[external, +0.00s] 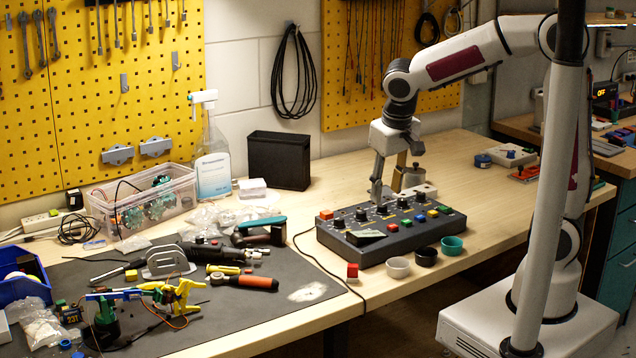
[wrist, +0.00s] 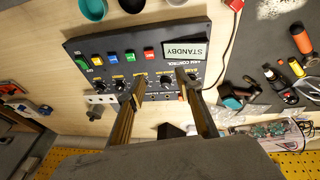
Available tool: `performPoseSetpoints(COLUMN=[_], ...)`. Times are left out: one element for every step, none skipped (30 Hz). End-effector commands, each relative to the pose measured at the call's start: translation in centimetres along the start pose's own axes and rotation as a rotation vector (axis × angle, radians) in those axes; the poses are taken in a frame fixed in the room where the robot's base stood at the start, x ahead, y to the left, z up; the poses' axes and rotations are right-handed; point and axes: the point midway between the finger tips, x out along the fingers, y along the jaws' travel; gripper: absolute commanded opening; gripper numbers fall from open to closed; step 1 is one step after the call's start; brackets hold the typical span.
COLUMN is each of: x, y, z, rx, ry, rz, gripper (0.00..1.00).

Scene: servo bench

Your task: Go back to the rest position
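My gripper (external: 387,192) is over the back part of a dark control box (external: 345,241), pointing down. In the wrist view my gripper (wrist: 161,88) has its two fingers apart, with nothing held between them. The fingertips overlap the row of black knobs on the box (wrist: 88,47); I cannot tell whether they touch it. The box has a row of coloured buttons and a display (wrist: 185,50) reading STANDBY. My arm is bent and reaches out from the right.
White (external: 398,267), black (external: 426,256) and teal (external: 452,245) cups and a red cube (external: 352,271) line the box's front. A black bin (external: 279,160) and spray bottle (external: 213,165) stand behind. Tools clutter the dark mat (external: 255,310) at left. Space above the bench looks clear.

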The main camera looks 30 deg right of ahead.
Motion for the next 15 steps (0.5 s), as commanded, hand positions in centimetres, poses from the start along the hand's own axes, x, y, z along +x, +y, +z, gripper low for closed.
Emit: performPoseSetpoints(x=[-0.3,-0.4,-0.6,-0.8,-0.9,-1.1,-1.3,-1.4,-1.6,-1.7,-1.9,-2.0,-2.1,-2.3,-2.4], y=[0.8,1.2,1.7,2.1,2.5,3.0,3.4,3.8,4.2,4.6,5.0,5.4,5.8,6.1,6.5], z=[0.8,1.2,1.8,2.2,2.6,3.2,3.5,4.0,4.4,4.8,5.2,5.7,6.0,6.3,6.8], rx=[-0.024,-0.041,-0.063,-0.077,-0.089,-0.105,-0.115,-0.125,-0.135,-0.142,-0.148,-0.156,-0.16,-0.163,-0.167], ry=[-0.003,-0.006,-0.008,-0.008,-0.009,-0.008,-0.007,-0.006,-0.002,-0.001,0.002,0.007,0.01,0.014,0.019], rz=[-0.011,-0.018,-0.027,-0.034,-0.04,-0.049,-0.055,-0.061,-0.069,-0.074,-0.08,-0.086,-0.092,-0.096,-0.102], gripper=[0.35,0.35,0.35,0.35,0.35,0.35,0.35,0.35,0.35,0.35,0.35,0.35,0.35,0.35,0.35])
